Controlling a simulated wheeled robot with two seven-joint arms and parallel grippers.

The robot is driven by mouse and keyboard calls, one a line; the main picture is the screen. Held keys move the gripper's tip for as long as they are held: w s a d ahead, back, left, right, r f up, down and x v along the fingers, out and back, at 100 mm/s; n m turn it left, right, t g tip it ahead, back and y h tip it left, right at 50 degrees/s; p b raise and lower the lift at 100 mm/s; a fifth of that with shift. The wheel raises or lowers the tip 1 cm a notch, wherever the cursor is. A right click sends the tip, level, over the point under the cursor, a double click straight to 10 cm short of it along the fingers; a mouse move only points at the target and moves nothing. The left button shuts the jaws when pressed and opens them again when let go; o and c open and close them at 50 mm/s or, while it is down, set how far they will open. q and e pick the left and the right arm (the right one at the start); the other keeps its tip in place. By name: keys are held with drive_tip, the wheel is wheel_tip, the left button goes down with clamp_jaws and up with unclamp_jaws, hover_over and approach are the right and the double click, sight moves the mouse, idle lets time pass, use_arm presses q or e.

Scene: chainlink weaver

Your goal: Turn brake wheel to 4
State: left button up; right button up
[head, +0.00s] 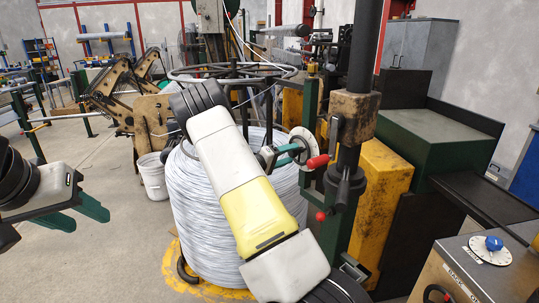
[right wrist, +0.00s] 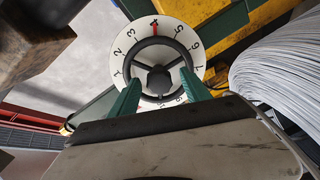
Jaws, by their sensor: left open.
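The brake wheel (right wrist: 160,68) is a black three-spoke handwheel in front of a white numbered dial (right wrist: 119,66). A red mark sits at the 4, at the top of the dial in the right wrist view. The dial also shows edge-on in the head view (head: 304,143), beside the wire coil. My right gripper (right wrist: 160,77) is at the wheel, one green finger on each side of its rim. Whether the fingers press on the rim I cannot tell. My left gripper (head: 89,221) is open and empty, at the far left above the floor.
A large coil of pale wire (head: 190,218) stands behind my right arm. A red-handled lever (head: 317,161) and a dark post (head: 363,50) are close to the wheel. A console with a blue knob (head: 493,243) is at the lower right. A white bucket (head: 153,178) stands left of the coil.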

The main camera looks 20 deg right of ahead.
drive_tip(key=v, duration=0.7)
drive_tip(key=shift+a, duration=0.35)
drive_tip(key=s+r+m+g+y, duration=0.25)
drive_tip(key=s+g+y, duration=0.4)
drive_tip(key=s, duration=0.85)
drive_tip(key=s+a+r+n+t+y, duration=0.2)
drive_tip(key=s+a+r+t+y, duration=0.2)
drive_tip(key=s+a, duration=0.5)
drive_tip(key=s+a+r+n+t+y, duration=0.2)
drive_tip(key=s+a+r+t+y, duration=0.2)
drive_tip(key=s+a+r+y, duration=0.4)
drive_tip(key=shift+s+a+r+y, duration=0.35)
drive_tip(key=shift+s+a, duration=0.35)
drive_tip(key=shift+a, duration=0.4)
